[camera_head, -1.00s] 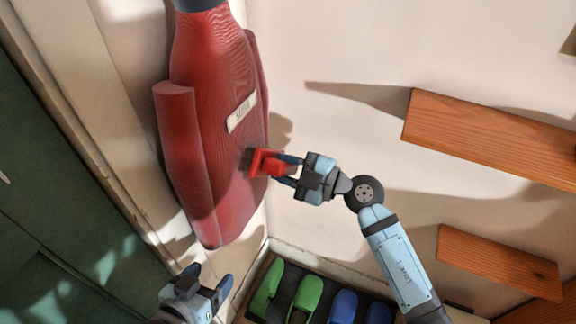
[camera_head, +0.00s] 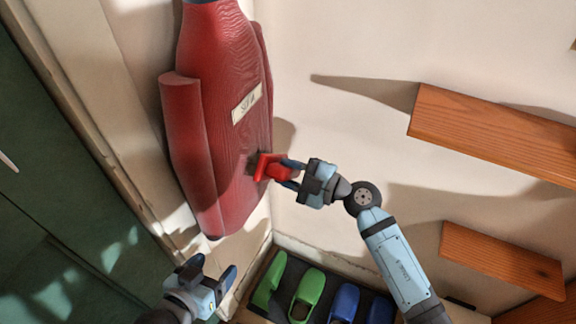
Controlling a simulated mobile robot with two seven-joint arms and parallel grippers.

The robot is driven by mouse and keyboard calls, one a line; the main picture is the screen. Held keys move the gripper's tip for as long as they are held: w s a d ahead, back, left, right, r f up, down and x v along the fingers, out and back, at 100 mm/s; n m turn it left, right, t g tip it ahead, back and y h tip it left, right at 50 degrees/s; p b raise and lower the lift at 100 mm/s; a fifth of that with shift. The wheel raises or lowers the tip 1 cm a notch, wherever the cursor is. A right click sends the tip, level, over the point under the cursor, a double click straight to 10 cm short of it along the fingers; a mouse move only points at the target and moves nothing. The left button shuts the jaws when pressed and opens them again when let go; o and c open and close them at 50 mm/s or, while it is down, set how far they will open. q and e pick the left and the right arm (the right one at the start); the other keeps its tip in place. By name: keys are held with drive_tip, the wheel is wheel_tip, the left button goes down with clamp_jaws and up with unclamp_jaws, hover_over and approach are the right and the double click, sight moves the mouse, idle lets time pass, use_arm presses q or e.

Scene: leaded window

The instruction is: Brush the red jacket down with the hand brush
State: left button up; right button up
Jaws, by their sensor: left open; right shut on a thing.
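The red jacket (camera_head: 221,140) hangs on the wall at the upper left, with a pale name label on its front. My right gripper (camera_head: 292,175) is shut on the red hand brush (camera_head: 274,168). The brush's dark bristles face left at the lower right part of the jacket and appear to touch it, though I cannot be sure of the contact. My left gripper (camera_head: 213,277) is open and empty, low in the view, below the jacket's hem and apart from it.
Green shoes (camera_head: 307,294) and blue shoes (camera_head: 344,303) stand on a dark mat at the bottom. Two wooden shelves, an upper one (camera_head: 490,140) and a lower one (camera_head: 500,262), stick out at the right. A dark green door (camera_head: 60,215) fills the left side.

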sight(270, 160)
drive_tip(key=shift+f, duration=2.2)
drive_tip(key=r+p, duration=0.2)
drive_tip(key=p, duration=0.1)
drive_tip(key=r+p, duration=0.3)
drive_tip(key=p, duration=0.1)
drive_tip(key=r+p, duration=0.3)
drive_tip(key=p, duration=0.1)
drive_tip(key=shift+w+a+r, duration=0.1)
drive_tip(key=shift+a+r, duration=0.15)
drive_tip(key=shift+a, duration=0.05)
drive_tip(key=shift+f+b, duration=1.95)
drive_tip(key=shift+f, duration=2.2)
drive_tip(key=r+p, duration=0.2)
drive_tip(key=p, duration=0.1)
drive_tip(key=s+r+p, duration=0.1)
drive_tip(key=r+p, duration=0.2)
drive_tip(key=p, duration=0.1)
drive_tip(key=a+r+p, duration=0.1)
drive_tip(key=r+p, duration=0.2)
drive_tip(key=shift+s+r, duration=0.2)
drive_tip(key=shift+s, duration=0.1)
drive_tip(key=shift+f+b, duration=2.4)
drive_tip(key=shift+f, duration=1.8)
wheel_tip(270, 160, up, 4)
drive_tip(key=p, duration=0.4)
drive_tip(key=shift+r+p, duration=0.2)
drive_tip(key=shift+p, duration=0.2)
